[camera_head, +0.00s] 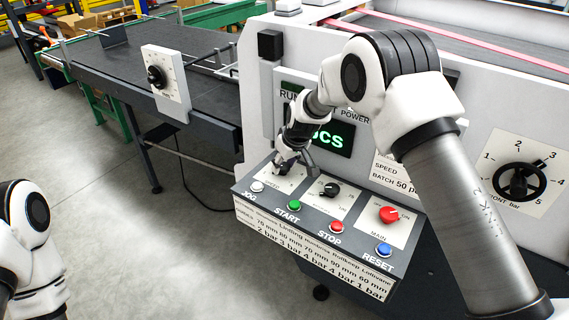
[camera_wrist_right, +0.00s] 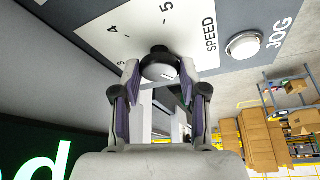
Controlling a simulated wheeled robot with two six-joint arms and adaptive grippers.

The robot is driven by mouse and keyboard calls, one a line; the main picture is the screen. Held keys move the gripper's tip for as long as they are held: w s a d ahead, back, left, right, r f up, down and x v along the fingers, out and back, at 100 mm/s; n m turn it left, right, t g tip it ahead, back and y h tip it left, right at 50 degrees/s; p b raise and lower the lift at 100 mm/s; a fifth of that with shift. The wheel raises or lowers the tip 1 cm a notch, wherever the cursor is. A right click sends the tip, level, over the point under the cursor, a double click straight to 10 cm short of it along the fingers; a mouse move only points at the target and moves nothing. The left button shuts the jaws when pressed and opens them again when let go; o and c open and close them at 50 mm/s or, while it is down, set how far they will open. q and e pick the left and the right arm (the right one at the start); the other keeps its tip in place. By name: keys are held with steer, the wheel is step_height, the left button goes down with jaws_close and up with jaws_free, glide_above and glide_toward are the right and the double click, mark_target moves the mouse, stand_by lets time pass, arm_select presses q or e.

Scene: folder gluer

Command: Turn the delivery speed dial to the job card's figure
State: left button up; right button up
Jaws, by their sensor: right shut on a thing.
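The dial labelled SPEED sits at the left end of the sloping control panel (camera_head: 318,226). In the right wrist view its black round knob (camera_wrist_right: 158,64) stands on a white scale plate (camera_wrist_right: 118,28) where 4 and 5 can be read. My right gripper (camera_head: 284,168) is shut on this knob, and its fingertips also show there in the wrist view (camera_wrist_right: 160,76). The pointer's setting is hidden. A card (camera_head: 384,180) with SPEED and BATCH lines is partly covered by my right arm, and its speed figure cannot be read. My left gripper is out of view.
The panel also holds a black knob (camera_head: 328,190), a red MAIN switch (camera_head: 390,214) and JOG, START (camera_head: 294,205), STOP and RESET (camera_head: 384,250) buttons. Another dial (camera_head: 156,76) stands by the conveyor (camera_head: 120,62), and a FRONT bar dial (camera_head: 519,181) is at right.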

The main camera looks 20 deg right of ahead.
steer(key=o, duration=1.1)
steer(key=shift+f, duration=0.1)
steer(key=v, duration=1.2)
steer(key=shift+w, duration=0.1)
